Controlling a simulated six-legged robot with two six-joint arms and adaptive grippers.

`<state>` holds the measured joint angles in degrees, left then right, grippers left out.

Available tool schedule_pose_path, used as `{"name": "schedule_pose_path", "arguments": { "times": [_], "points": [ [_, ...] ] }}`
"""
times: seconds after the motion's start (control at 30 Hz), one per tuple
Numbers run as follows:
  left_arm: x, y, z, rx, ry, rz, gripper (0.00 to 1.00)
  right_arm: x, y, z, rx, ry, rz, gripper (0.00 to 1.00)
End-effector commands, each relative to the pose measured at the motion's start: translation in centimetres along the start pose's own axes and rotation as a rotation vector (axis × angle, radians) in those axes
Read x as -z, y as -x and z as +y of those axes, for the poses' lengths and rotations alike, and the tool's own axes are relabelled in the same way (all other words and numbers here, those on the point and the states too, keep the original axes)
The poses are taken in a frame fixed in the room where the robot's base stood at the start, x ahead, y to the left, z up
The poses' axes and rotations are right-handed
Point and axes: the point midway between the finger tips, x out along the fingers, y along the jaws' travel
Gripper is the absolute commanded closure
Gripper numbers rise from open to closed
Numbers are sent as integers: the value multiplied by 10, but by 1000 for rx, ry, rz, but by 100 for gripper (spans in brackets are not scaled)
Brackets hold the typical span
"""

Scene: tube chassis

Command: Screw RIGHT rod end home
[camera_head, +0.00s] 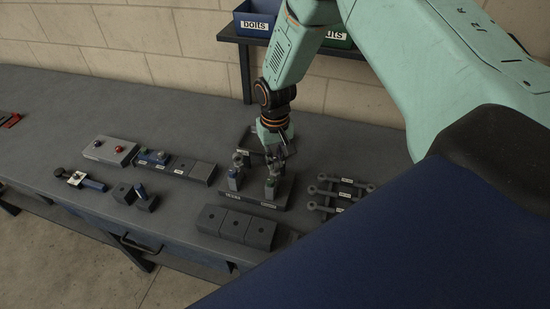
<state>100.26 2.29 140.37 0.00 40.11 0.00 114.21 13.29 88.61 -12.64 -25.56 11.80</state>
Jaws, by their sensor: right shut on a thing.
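My right gripper (277,156) reaches down from the upper right over a grey fixture (253,200) on the bench. It is shut on a small dark part that I take to be the right rod end; the fingers mostly hide it. The fixture carries two upright posts, a left one with a blue mark (234,179) and a right one with a green mark (271,187). The gripper is just above and behind the right post. I cannot tell whether the thread is engaged or how deep. My left gripper is not in view.
A rack of grey rods (341,190) lies right of the fixture. A grey block (235,225) stands in front. Left are a tray with blue parts (175,165), a button box (108,150) and a tool (80,179). A shelf holds a blue bolts bin (256,16). The bench's far left is mostly clear.

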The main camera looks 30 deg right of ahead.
Motion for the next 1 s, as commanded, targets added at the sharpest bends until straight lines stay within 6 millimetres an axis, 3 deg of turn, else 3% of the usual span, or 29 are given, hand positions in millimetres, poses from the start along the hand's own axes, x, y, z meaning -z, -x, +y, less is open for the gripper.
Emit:
{"name": "schedule_pose_path", "arguments": {
  "times": [0.4, 0.77, 1.0],
  "points": [
    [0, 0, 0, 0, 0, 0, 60, -1, -2, 0, -1, -403, -2, 100],
    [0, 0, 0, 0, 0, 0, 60, -1, -2, 0, -1, -436, -3, 100],
    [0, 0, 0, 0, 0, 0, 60, -1, -2, 0, -1, -664, -3, 100]
  ]
}}
